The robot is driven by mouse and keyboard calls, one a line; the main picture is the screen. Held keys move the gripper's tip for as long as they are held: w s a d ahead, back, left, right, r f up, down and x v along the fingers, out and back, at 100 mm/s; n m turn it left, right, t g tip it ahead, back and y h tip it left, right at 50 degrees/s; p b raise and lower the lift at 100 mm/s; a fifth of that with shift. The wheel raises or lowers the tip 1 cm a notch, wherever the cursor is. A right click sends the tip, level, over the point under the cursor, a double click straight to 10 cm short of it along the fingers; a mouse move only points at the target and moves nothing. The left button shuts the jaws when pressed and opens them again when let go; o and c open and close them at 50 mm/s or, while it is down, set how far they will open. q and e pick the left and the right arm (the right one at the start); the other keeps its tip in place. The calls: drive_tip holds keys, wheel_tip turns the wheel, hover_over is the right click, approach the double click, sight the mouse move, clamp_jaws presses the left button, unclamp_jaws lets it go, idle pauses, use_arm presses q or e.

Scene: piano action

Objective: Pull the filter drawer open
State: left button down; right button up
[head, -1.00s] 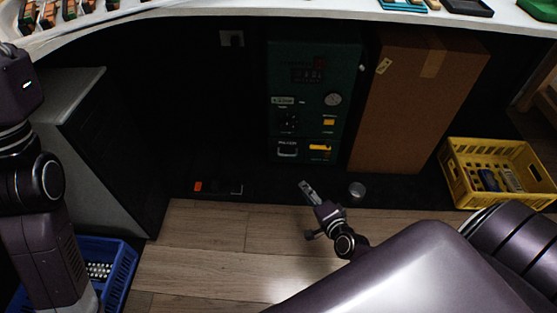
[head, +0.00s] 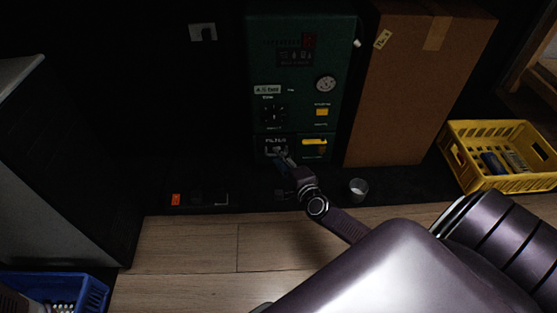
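The filter drawer (head: 273,142) is a small dark panel with a pale label at the lower left of the green machine (head: 335,85). My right gripper (head: 281,155) is right at the drawer's front, its fingertips over the handle area. The fingers are small and dark here, so I cannot tell whether they are open or shut, or whether they touch the handle. The drawer front looks flush with the machine. My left gripper is not in view.
A tall cardboard box (head: 415,90) stands right of the machine. A yellow crate (head: 462,175) with bottles is farther right. A small metal cup (head: 358,187) stands near my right arm. A blue crate (head: 92,297) and a grey cabinet (head: 50,150) are at left.

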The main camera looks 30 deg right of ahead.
drive_tip(key=shift+w, duration=0.35)
clamp_jaws()
